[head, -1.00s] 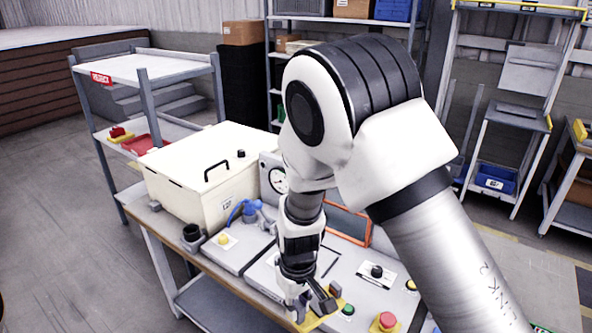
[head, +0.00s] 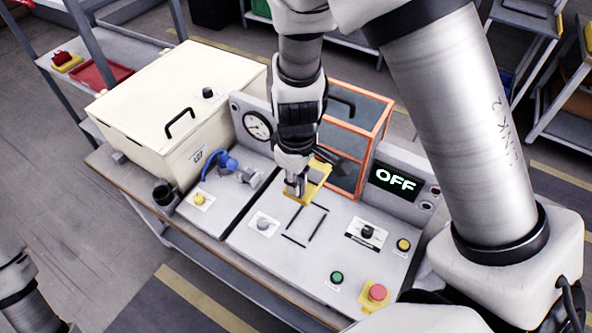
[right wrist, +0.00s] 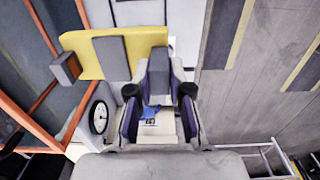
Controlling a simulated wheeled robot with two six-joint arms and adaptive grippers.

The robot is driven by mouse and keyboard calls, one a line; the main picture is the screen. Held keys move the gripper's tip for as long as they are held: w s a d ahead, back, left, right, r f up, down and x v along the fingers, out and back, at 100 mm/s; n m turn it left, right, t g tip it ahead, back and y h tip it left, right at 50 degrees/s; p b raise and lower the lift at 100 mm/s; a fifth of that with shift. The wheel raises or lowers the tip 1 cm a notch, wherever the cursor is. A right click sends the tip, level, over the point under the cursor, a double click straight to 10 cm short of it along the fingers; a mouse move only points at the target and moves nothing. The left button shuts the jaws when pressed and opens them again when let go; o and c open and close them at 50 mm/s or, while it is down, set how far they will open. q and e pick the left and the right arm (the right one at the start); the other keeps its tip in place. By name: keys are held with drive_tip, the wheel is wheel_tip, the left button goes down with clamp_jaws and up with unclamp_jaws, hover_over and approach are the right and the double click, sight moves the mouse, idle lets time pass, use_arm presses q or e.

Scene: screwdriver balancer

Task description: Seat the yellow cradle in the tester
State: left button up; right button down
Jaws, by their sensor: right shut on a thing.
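The yellow cradle (head: 318,185) is at my right gripper (head: 296,190), which is shut on it. In the head view it is beside the front of the tester's orange-framed enclosure (head: 352,135), behind a black-marked rectangle (head: 305,226) on the tester's grey top (head: 285,262). Whether it touches the top, I cannot tell. In the right wrist view the cradle (right wrist: 90,50) is a yellow plate with grey blocks, one of them by the fingertips (right wrist: 158,95). The gripper hides part of the cradle in the head view. My left gripper is out of view.
The tester's display (head: 393,180) reads OFF. A red button (head: 377,292), a green button (head: 337,277) and a black knob (head: 367,232) stand on its top. A cream box (head: 170,110) and a gauge (head: 257,125) stand left of the gripper.

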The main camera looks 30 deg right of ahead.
drive_tip(key=f, duration=0.1)
drive_tip(key=f+b, duration=0.1)
drive_tip(key=w+f+b, duration=0.1)
drive_tip(key=shift+w+d+f, duration=0.1)
drive_tip(key=shift+d+f, duration=0.2)
drive_tip(key=shift+f, duration=0.1)
drive_tip(key=f+b, duration=0.4)
drive_tip(key=f, duration=0.1)
drive_tip(key=f+b, duration=0.4)
drive_tip(key=f, duration=0.1)
drive_tip(key=f+b, duration=0.5)
drive_tip(key=shift+s+a+f, duration=0.1)
drive_tip(key=shift+s+a, duration=0.15)
use_arm(q)
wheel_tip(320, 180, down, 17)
drive_tip(key=b, duration=0.1)
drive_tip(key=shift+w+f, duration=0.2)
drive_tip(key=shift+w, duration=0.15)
use_arm(e)
drive_tip(key=shift+f, duration=0.5)
use_arm(q)
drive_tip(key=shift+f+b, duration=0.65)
drive_tip(key=shift+b, duration=0.15)
use_arm(e)
drive_tip(key=shift+f, duration=0.45)
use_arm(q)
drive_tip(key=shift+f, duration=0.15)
use_arm(e)
drive_tip(key=c, duration=1)
unclamp_jaws()
